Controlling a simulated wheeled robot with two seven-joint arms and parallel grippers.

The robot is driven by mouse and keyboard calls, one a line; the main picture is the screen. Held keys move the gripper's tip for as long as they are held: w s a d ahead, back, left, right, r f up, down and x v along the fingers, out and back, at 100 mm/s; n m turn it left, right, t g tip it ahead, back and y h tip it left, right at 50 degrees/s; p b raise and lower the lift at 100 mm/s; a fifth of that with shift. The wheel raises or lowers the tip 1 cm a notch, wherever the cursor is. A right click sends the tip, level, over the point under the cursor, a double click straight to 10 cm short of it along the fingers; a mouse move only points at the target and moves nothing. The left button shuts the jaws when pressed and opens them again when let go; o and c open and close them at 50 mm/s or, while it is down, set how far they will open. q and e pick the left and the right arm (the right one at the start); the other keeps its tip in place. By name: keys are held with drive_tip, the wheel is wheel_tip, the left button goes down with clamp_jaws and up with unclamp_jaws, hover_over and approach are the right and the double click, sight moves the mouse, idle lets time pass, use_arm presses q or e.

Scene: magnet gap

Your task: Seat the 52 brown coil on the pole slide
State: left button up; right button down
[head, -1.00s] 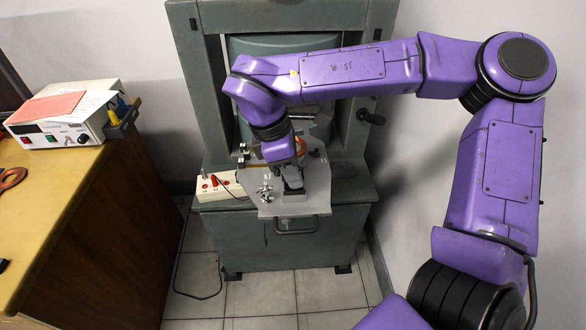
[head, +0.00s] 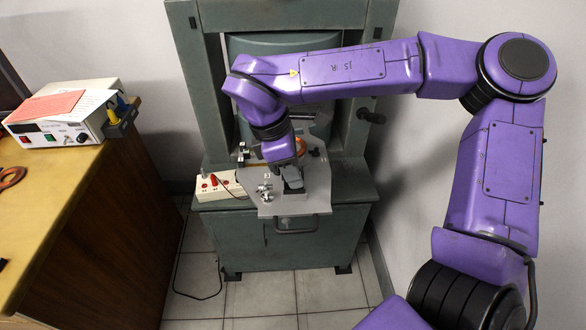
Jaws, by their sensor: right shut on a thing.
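The pole slide (head: 315,200) is a light grey metal plate with a front handle, drawn out on the green magnet's base. My right gripper (head: 292,184) reaches down over the middle of the plate. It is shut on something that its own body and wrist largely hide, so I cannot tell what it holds. An orange-brown ring (head: 274,150), perhaps a coil, shows partly behind my right wrist at the back of the plate. Small metal fittings (head: 265,192) sit on the plate's left side. No number can be read. My left gripper is not in view.
The green magnet frame (head: 188,70) stands behind and around the slide. A white box with red sockets (head: 222,184) and a cable sits left of the plate. A wooden bench (head: 60,200) at left bears a power supply (head: 75,128) and a reddish-brown ring (head: 10,177).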

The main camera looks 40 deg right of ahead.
drive_tip(key=c, duration=0.8)
unclamp_jaws()
drive_tip(key=p+v, duration=0.1)
drive_tip(key=v, duration=0.9)
drive_tip(key=shift+r, duration=0.25)
drive_tip(key=shift+w+f, duration=0.1)
